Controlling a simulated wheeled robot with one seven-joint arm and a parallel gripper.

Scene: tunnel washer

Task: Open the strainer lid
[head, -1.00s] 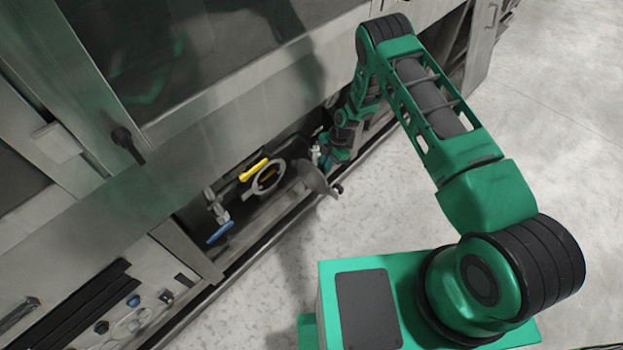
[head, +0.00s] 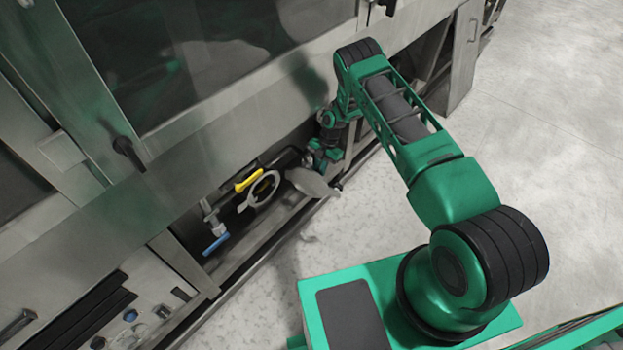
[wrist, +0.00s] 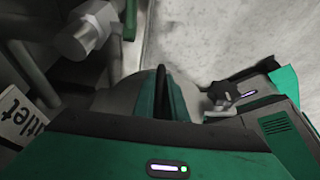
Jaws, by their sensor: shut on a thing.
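The strainer lid (head: 313,184) is a grey round plate, swung out to the right of the strainer's pale ring-shaped mouth (head: 250,194). The mouth is uncovered and its dark inside shows. My gripper (head: 312,160) is at the lid's upper edge, low under the machine, shut on the lid. In the wrist view, my gripper (wrist: 165,95) has a dark finger against the lid's grey surface (wrist: 112,98). The exact contact is partly hidden by the gripper body.
A yellow-handled valve (head: 249,180) sits just above the strainer mouth, and a blue-handled valve (head: 216,244) is lower left. The machine's lower frame rail (head: 262,235) runs along the front. The pale floor (head: 530,130) to the right is clear. A lettered label (wrist: 18,118) shows in the wrist view.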

